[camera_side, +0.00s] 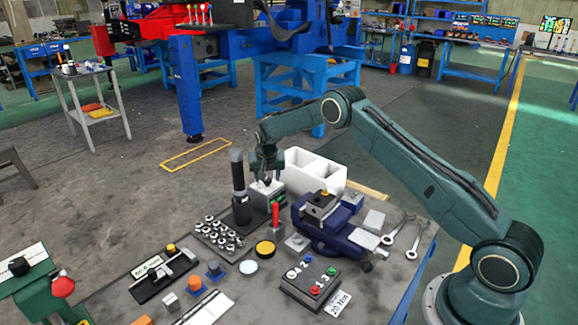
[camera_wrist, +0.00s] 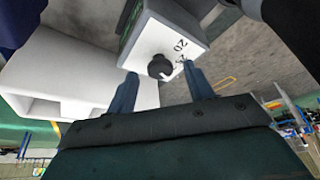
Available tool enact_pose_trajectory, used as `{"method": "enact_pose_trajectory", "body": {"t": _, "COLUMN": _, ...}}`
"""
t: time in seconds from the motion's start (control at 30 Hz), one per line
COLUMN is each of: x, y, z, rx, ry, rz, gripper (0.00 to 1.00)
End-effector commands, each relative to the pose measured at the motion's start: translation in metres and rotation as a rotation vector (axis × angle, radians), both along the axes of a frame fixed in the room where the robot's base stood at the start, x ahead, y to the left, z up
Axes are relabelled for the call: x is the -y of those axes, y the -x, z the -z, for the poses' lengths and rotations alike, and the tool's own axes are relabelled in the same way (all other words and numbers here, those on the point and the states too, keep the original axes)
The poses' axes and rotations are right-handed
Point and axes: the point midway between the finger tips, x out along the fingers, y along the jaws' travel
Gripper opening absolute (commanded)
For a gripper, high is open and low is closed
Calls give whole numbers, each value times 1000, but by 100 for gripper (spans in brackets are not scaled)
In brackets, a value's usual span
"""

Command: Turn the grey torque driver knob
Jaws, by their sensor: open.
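The torque driver is a grey box with a white face (camera_wrist: 150,40) in the wrist view. Its small dark grey knob (camera_wrist: 160,67) sticks out of that face, near printed numbers, of which "20" is readable. In the side view the box (camera_side: 268,194) stands at the back of the table, with a green display on its front. My gripper (camera_wrist: 158,80) is open, with one blue-grey finger on each side of the knob. The fingers look apart from the knob. In the side view my gripper (camera_side: 266,178) is just above the box and partly hides the knob.
A white two-compartment bin (camera_side: 315,172) stands right behind the box. A tall black cylinder (camera_side: 238,175) stands close on the left. A red-handled tool (camera_side: 275,218), a blue vise (camera_side: 325,225) and a tray of sockets (camera_side: 222,238) are in front. Wrenches (camera_side: 400,235) lie at the right.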

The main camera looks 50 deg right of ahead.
Motion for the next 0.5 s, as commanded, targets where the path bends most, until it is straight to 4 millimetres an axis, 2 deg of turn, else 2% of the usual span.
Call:
{"method": "enact_pose_trajectory", "body": {"t": 0.4, "x": 1, "y": -2, "z": 5, "rx": 1, "ry": 0, "rz": 0, "gripper": 52}}
{"method": "enact_pose_trajectory", "body": {"t": 0.5, "x": 1, "y": -2, "z": 5, "rx": 1, "ry": 0, "rz": 0, "gripper": 34}}
